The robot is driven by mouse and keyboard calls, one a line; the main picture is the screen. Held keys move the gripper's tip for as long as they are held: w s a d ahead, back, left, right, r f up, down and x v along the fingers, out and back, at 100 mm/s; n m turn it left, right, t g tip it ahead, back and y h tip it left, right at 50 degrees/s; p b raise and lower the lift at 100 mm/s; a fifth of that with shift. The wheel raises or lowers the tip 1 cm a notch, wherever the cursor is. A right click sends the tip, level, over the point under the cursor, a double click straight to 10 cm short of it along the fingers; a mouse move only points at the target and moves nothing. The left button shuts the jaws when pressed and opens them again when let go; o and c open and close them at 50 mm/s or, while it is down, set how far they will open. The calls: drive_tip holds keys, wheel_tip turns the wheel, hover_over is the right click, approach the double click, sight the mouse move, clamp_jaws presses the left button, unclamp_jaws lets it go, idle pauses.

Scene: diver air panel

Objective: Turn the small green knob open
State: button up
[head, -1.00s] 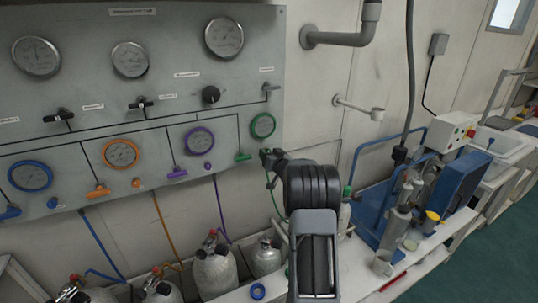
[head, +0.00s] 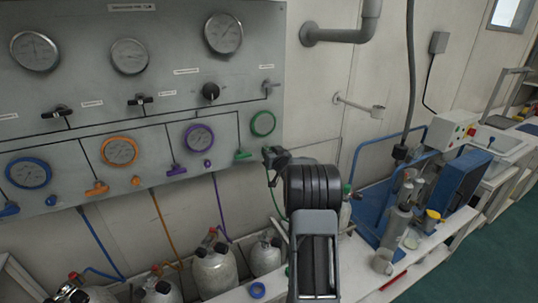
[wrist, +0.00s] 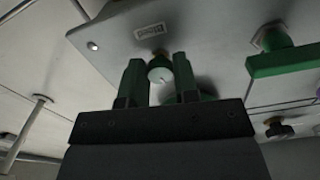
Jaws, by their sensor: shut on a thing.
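In the head view my gripper (head: 272,157) is at the lower right corner of the panel, just below the green-rimmed gauge (head: 262,123), and the knob is hidden there. The green lever handle (head: 243,156) is left of my gripper; it also shows in the wrist view (wrist: 284,60).
Several grey cylinders (head: 214,268) stand below. A white bench (head: 360,283) with glassware and a blue frame (head: 377,205) are at right.

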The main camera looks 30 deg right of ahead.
drive_tip(key=shift+r+n+b, duration=0.1)
drive_tip(key=shift+n+b, duration=10.55)
drive_tip(key=shift+n, duration=4.95)
drive_tip(key=o, duration=0.9)
drive_tip(key=shift+o, duration=0.2)
drive_tip(key=shift+s, duration=0.1)
